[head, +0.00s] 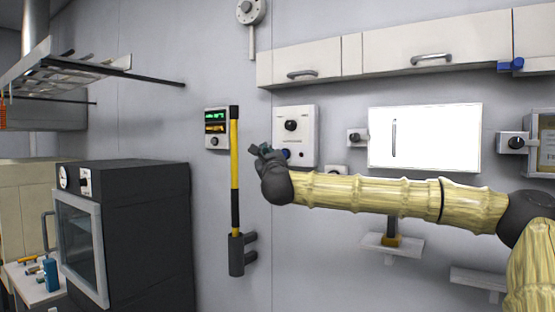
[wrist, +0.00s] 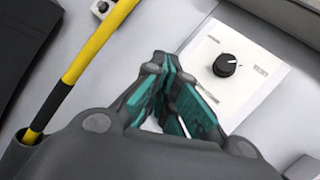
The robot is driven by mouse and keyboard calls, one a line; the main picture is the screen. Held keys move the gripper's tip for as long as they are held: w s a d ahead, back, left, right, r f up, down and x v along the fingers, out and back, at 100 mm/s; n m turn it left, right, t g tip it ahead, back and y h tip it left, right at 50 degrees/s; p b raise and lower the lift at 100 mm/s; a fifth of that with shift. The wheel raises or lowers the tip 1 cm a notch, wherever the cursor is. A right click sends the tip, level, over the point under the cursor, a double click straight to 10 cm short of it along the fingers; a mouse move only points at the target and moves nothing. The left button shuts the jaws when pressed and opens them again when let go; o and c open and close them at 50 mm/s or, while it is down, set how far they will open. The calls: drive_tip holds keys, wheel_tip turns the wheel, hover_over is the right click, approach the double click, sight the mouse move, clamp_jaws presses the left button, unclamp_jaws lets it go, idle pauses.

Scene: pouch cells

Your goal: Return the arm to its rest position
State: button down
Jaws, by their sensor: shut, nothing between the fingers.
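My arm (head: 380,192) reaches across the head view from the right, in a pale yellow ribbed sleeve. My gripper (head: 262,152) is at its left end, in front of the wall just left of a white panel with a black knob (head: 291,125). In the wrist view my gripper (wrist: 168,75) shows teal finger pads, with the tips close together and nothing held. The white knob panel (wrist: 205,62) lies beyond the fingers there, and I cannot tell how far off it is.
A yellow and black pole (head: 235,160) stands upright in a wall holder left of my gripper. A dark oven (head: 150,235) stands at the left. Cabinets (head: 400,55) hang above the arm. A white board (head: 455,140) and small shelves (head: 478,280) are on the wall.

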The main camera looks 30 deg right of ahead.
drive_tip(key=shift+f, duration=0.1)
